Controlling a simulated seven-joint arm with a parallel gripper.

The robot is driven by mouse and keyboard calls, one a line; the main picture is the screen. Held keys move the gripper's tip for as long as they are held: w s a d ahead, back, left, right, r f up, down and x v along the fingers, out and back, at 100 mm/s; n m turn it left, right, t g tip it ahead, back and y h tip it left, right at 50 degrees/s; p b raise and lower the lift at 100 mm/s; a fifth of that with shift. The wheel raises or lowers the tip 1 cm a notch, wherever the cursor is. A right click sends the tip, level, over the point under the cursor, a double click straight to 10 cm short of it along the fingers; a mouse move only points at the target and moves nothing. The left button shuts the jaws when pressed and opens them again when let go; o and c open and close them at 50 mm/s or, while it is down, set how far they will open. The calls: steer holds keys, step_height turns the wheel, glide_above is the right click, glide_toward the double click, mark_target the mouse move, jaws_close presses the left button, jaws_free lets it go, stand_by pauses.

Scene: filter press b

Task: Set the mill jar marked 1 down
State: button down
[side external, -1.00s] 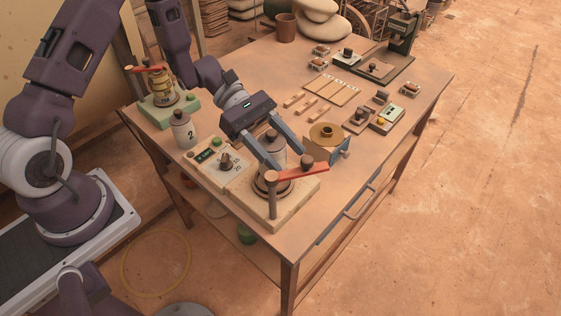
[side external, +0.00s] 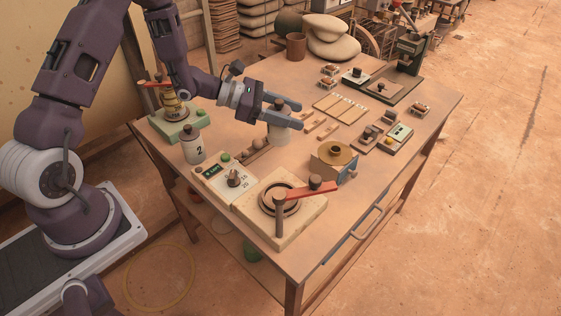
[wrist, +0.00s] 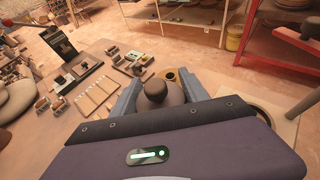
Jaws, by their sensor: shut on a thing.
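My gripper (side external: 284,113) is shut on a pale mill jar (side external: 279,136) at the middle of the table. The jar is upright, and its dark knobbed lid (wrist: 156,92) shows between the fingers in the wrist view. The number on this jar is not visible. I cannot tell whether its base touches the table. Another pale jar, marked 2 (side external: 194,151), stands at the left edge. The wooden mill base (side external: 304,222) at the front has an empty round seat, with a red lever (side external: 308,190) beside and partly over it.
A control box (side external: 222,176) adjoins the mill base. Wooden strips (side external: 320,127) lie just beyond. A green-based press (side external: 178,122) stands at left. Some bare tabletop lies between the jar and mill base.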

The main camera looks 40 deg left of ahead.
step_height(320, 180, down, 9)
steer(key=shift+a+f, duration=0.1)
steer(key=shift+f, duration=0.1)
steer(key=shift+f, duration=0.1)
steer(key=c, duration=0.6)
jaws_free()
steer(key=shift+f, duration=0.1)
